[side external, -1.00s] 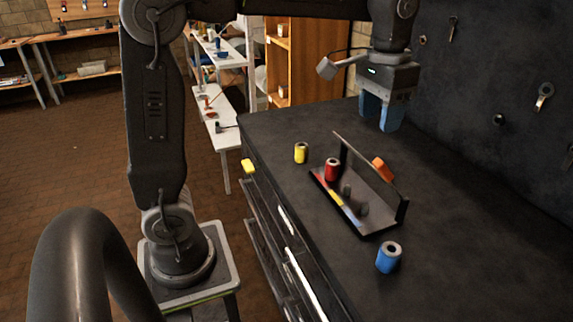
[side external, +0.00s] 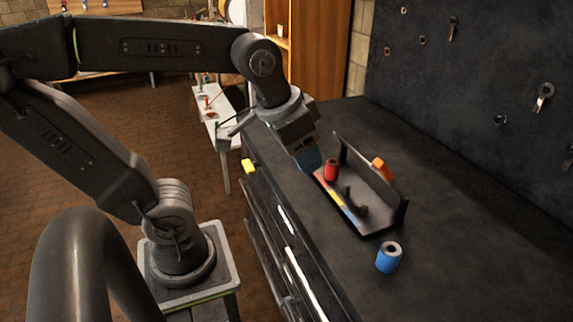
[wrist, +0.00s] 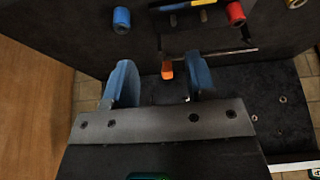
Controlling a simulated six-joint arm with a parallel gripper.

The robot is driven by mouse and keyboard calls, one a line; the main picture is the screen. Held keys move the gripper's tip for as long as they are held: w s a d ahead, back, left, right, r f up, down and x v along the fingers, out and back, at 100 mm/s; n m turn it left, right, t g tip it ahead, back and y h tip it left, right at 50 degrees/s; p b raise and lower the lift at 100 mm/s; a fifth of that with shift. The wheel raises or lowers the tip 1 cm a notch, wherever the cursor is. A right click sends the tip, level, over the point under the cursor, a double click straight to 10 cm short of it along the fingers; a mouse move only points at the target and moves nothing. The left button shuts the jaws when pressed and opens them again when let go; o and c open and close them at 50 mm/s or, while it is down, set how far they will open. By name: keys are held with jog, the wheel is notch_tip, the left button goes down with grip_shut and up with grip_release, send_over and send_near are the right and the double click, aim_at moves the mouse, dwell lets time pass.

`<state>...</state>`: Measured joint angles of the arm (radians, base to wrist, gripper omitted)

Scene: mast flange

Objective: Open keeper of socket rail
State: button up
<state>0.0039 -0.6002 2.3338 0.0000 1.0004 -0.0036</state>
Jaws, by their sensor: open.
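The socket rail (side external: 376,229) is a dark tray on the bench with short posts and a coloured strip along its near side. A thin dark bar, apparently its keeper (side external: 352,146), runs above the far side and carries an orange tab (side external: 382,168). A red socket (side external: 331,169) stands at the rail's left end; a blue socket (side external: 388,257) stands apart on the bench. My gripper (side external: 309,162) is open and empty, tilted, left of the rail. In the wrist view the orange tab (wrist: 167,69) appears between the blue fingers, but beyond them. A yellow socket (wrist: 296,3) shows at the top right there.
The dark bench top (side external: 470,250) is clear to the right of the rail. A dark wall panel (side external: 470,80) with hooks and hung tools rises behind it.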

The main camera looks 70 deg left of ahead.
jog(key=shift+s+f+t, duration=0.5)
jog(key=shift+s+f, duration=0.7)
jog(key=shift+s, duration=0.1)
notch_tip(320, 180, up, 7)
jog(key=g, duration=0.6)
send_over(381, 174)
jog(key=f, duration=1.3)
jog(key=shift+w+a+f, duration=0.1)
jog(key=shift+a+f, duration=0.05)
jog(key=shift+a, duration=0.05)
jog(key=shift+c, duration=0.4)
grip_shut()
